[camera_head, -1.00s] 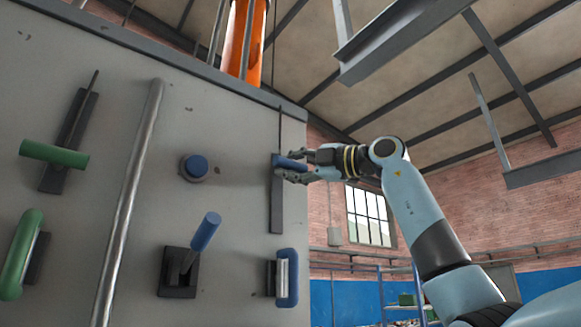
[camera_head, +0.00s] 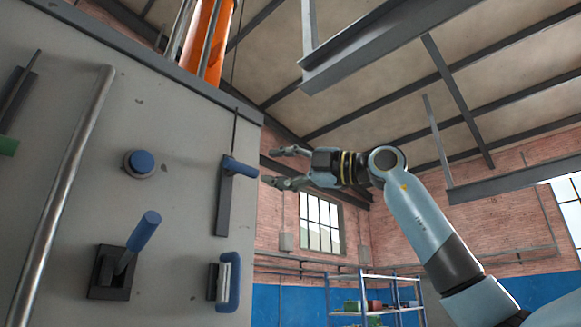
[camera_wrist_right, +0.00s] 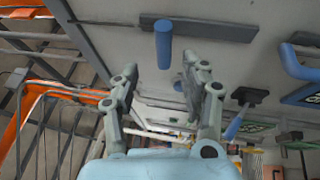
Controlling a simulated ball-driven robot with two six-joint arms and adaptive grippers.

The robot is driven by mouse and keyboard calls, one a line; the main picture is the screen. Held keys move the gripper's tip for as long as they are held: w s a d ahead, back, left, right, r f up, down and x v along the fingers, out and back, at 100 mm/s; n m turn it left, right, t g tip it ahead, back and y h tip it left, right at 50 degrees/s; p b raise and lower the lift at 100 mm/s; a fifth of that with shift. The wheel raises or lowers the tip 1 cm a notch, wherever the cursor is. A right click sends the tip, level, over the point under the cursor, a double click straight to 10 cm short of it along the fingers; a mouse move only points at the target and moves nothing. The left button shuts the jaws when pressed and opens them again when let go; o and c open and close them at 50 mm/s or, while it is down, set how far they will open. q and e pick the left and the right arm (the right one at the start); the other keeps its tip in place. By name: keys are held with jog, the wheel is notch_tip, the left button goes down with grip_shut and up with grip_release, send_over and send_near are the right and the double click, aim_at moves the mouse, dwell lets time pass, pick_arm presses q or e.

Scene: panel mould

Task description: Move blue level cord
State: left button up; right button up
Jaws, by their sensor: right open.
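The blue level cord handle (camera_head: 240,167) sticks out from a dark upright slot plate (camera_head: 224,205) near the right edge of the grey panel. It sits near the plate's top, with a thin cord running up above it. My right gripper (camera_head: 268,167) is open and empty, just right of the handle and apart from it. In the right wrist view the blue handle (camera_wrist_right: 163,45) shows beyond the spread fingertips of the right gripper (camera_wrist_right: 160,72), in line with the gap between them. My left gripper is not in view.
The grey panel (camera_head: 180,120) also carries a round blue knob (camera_head: 140,163), a blue-handled lever (camera_head: 143,232) and a blue U-shaped handle (camera_head: 234,283) below the slot. A metal pipe (camera_head: 70,180) runs along its left. Space right of the panel is open, with a shelf (camera_head: 375,295) far behind.

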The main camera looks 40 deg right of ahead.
jog(key=shift+v, duration=1.55)
jog(key=shift+a, duration=0.1)
